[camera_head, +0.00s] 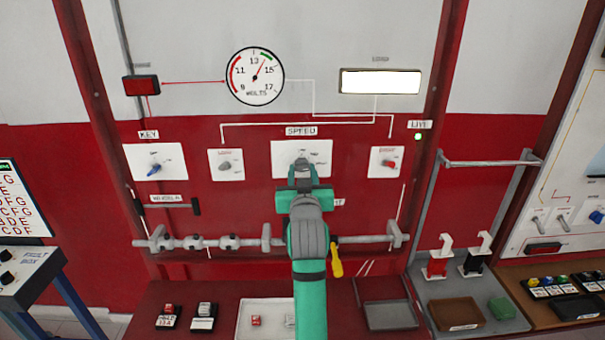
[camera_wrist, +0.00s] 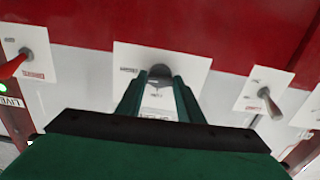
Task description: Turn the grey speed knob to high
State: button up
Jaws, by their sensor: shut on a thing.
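The grey speed knob (camera_head: 301,162) sits on a white plate (camera_head: 320,150) under the SPEED label, in the middle of the red panel. My gripper (camera_head: 302,175) reaches up to it from below and covers most of it in the head view. In the wrist view the knob (camera_wrist: 160,74) shows between the tips of my two green fingers (camera_wrist: 160,85). The fingers are shut on the knob. Its pointer direction is hidden, and the small print on the plate is too blurred to read.
A voltmeter (camera_head: 255,76) is above. A grey rail (camera_head: 200,243) crosses below, with a yellow-handled tool (camera_head: 336,262) beside my arm.

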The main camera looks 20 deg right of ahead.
jog(key=shift+r+m, duration=0.1)
jog(key=shift+m, duration=0.2)
jog(key=o, duration=1.1)
jog(key=shift+c, duration=0.2)
jog(key=shift+s, duration=0.1)
jog(key=v, duration=1)
jog(key=shift+s, duration=0.35)
